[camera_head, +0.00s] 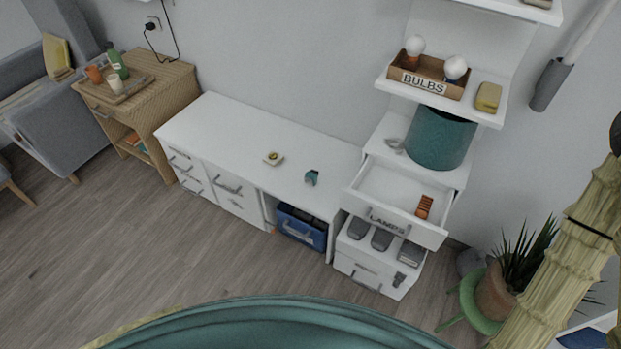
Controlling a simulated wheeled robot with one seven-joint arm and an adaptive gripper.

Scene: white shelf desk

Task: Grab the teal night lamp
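A small teal object (312,177), which looks like the night lamp, sits on the white desk top (255,135) near its right end. It is small in the picture, so its details are hard to make out. My gripper is not in view.
An open drawer labelled LAMPS (387,221) right of the desk holds an orange item (424,207). A large teal cylinder (442,138) stands above it, under a shelf with a BULBS box (425,83). A small dish (273,158) lies left of the lamp. A large teal surface (270,325) fills the bottom foreground.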

